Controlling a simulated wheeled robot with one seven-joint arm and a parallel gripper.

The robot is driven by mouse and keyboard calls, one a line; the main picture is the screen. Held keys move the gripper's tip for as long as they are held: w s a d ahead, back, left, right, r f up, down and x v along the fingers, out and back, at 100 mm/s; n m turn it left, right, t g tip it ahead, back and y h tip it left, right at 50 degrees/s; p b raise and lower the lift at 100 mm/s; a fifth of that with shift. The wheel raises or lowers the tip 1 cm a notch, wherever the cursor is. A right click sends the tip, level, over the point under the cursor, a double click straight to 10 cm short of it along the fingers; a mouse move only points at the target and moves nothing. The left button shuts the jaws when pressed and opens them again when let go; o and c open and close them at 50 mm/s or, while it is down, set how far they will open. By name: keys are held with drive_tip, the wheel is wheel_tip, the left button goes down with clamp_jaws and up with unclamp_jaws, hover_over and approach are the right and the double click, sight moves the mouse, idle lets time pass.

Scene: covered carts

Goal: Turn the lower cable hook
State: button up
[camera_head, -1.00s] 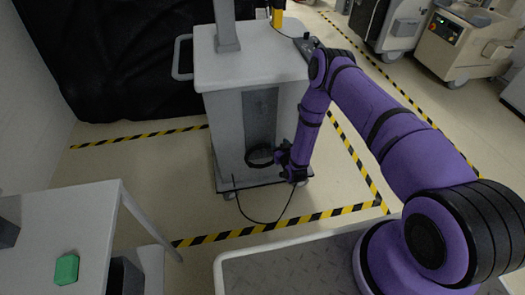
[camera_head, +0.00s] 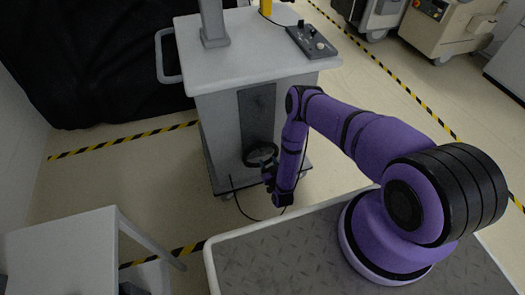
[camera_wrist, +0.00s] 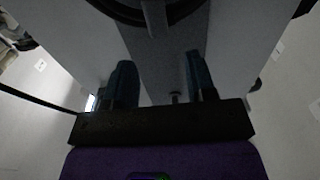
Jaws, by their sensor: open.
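The grey-white cart (camera_head: 222,125) has a darker grey panel (camera_head: 257,112) on its near side. A black cable coil (camera_head: 262,154) hangs low on that panel. My gripper (camera_head: 268,175) is at the coil's lower right edge. In the wrist view my open gripper (camera_wrist: 162,85) has its two fingers apart, with the coil (camera_wrist: 155,18) above them. A grey upright piece (camera_wrist: 155,18) crosses the coil. A small grey peg (camera_wrist: 175,97) shows between the fingers; I cannot tell whether it is the lower hook. The hooks are not clear in the head view.
A loose cable (camera_wrist: 40,100) runs down from the coil towards the floor. A white table (camera_head: 65,250) stands at the lower left. A control box (camera_head: 312,41) lies on the cart top. Yellow-black tape (camera_head: 125,143) marks the floor around the cart.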

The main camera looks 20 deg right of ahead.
sight(263, 151)
drive_tip(key=w, duration=0.7)
drive_tip(key=shift+c, duration=0.2)
drive_tip(key=shift+s, duration=0.1)
drive_tip(key=c, duration=0.9)
